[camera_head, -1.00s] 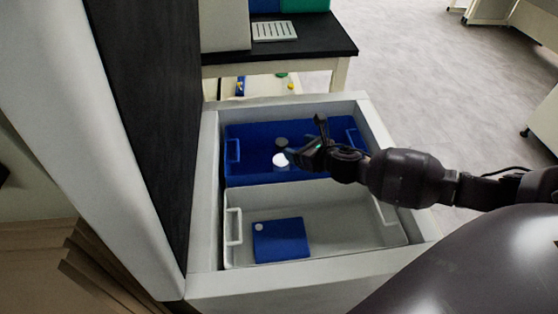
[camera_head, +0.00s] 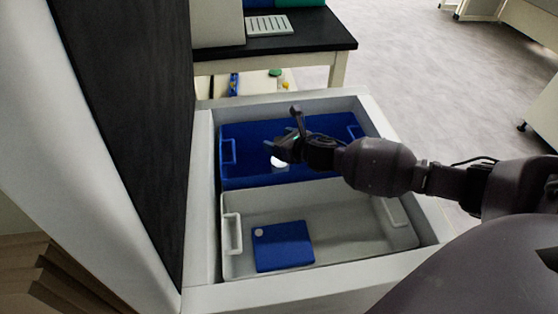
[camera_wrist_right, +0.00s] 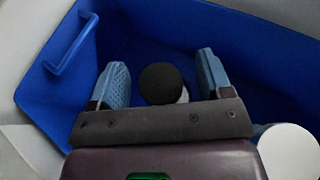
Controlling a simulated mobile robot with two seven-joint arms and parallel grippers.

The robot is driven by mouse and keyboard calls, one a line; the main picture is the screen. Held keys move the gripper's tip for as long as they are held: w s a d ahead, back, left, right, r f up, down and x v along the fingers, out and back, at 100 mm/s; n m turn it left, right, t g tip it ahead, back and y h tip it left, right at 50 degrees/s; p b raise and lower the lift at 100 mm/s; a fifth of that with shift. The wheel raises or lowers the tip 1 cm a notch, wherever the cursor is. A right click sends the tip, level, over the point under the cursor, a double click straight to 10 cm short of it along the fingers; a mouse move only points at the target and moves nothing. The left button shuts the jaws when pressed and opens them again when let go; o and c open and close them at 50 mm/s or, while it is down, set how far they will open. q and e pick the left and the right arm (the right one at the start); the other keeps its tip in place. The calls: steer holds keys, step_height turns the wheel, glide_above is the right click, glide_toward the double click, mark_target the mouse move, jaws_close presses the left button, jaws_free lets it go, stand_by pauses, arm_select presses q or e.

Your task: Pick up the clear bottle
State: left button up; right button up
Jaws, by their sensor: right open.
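My right gripper (camera_head: 278,147) is over the blue bin in the head view. In the right wrist view its jaws (camera_wrist_right: 162,66) are open, one finger on each side of a round black cap (camera_wrist_right: 161,83). A pale bit of body shows under this cap, so it looks like a bottle; whether it is clear I cannot tell. The fingers seem apart from it. A round white top (camera_wrist_right: 288,152) is at the lower right of the wrist view, outside the jaws. A white top (camera_head: 279,162) also shows just below the gripper in the head view, where the black cap is hidden.
The blue bin (camera_head: 240,178) and a grey bin (camera_head: 345,205) sit inside a light-walled open box (camera_head: 207,200). A blue flat box (camera_head: 283,246) lies in the grey bin. A dark panel (camera_head: 125,120) stands close on the left. A black-topped table (camera_head: 310,40) is behind.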

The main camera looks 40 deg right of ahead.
steer(key=shift+r, duration=0.1)
steer(key=shift+c, duration=0.4)
jaws_close()
